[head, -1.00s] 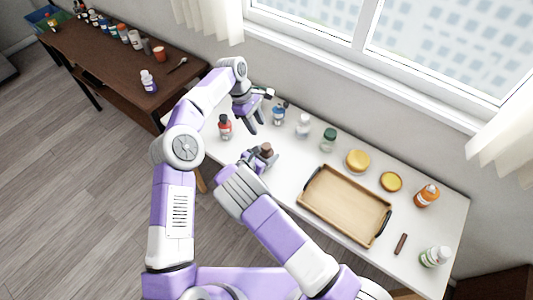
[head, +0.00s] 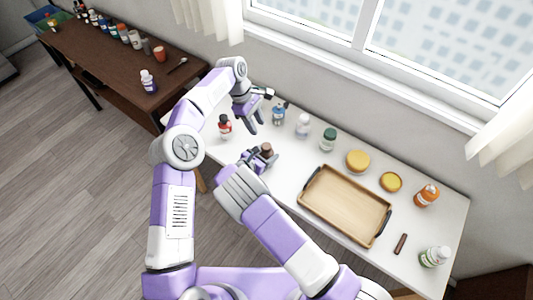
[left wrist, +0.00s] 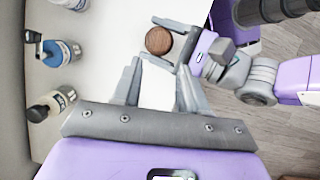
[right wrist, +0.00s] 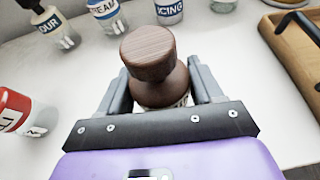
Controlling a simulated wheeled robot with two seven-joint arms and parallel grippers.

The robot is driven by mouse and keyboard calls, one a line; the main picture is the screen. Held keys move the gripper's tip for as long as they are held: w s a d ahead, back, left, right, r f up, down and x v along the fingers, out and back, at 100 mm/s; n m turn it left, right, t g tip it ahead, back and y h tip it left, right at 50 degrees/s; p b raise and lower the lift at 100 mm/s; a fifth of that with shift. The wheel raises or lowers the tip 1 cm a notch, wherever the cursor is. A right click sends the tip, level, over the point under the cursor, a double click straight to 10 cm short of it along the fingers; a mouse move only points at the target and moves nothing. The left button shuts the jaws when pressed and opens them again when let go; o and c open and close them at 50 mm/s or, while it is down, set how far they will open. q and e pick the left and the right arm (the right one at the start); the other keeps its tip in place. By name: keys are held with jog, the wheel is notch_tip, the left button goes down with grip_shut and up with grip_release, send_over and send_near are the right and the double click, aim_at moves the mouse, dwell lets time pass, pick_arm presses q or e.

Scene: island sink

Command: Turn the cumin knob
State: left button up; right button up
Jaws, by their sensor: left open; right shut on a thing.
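A dark brown bottle (right wrist: 160,90) has a round wooden knob (right wrist: 147,52) on top. Its label is mostly hidden, so I cannot read cumin on it. My right gripper (head: 262,153) is shut around the bottle's body, below the knob. The bottle looks upright at the table's front edge. In the left wrist view the knob (left wrist: 158,41) shows from above, just beyond the fingertips of my left gripper (left wrist: 160,68). My left gripper is open and empty, above and behind the bottle in the head view (head: 261,111), apart from the knob.
Blue-labelled (head: 278,116), clear (head: 303,126) and green-topped (head: 328,140) bottles stand behind. A wooden tray (head: 345,205) lies to the right. The white tabletop between the held bottle and the tray is clear.

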aim_at(266, 146)
pick_arm(q)
jog(key=o, duration=0.3)
jog(key=shift+o, duration=0.7)
jog(key=shift+d+r+m, duration=0.1)
jog(key=shift+m, duration=0.3)
jog(key=s+d+r+m+t+y, duration=0.2)
jog(key=d+r+m+y, duration=0.15)
jog(key=m, duration=1.25)
notch_tip(266, 146, down, 13)
jog(key=shift+r, duration=0.15)
jog(key=c, duration=1.1)
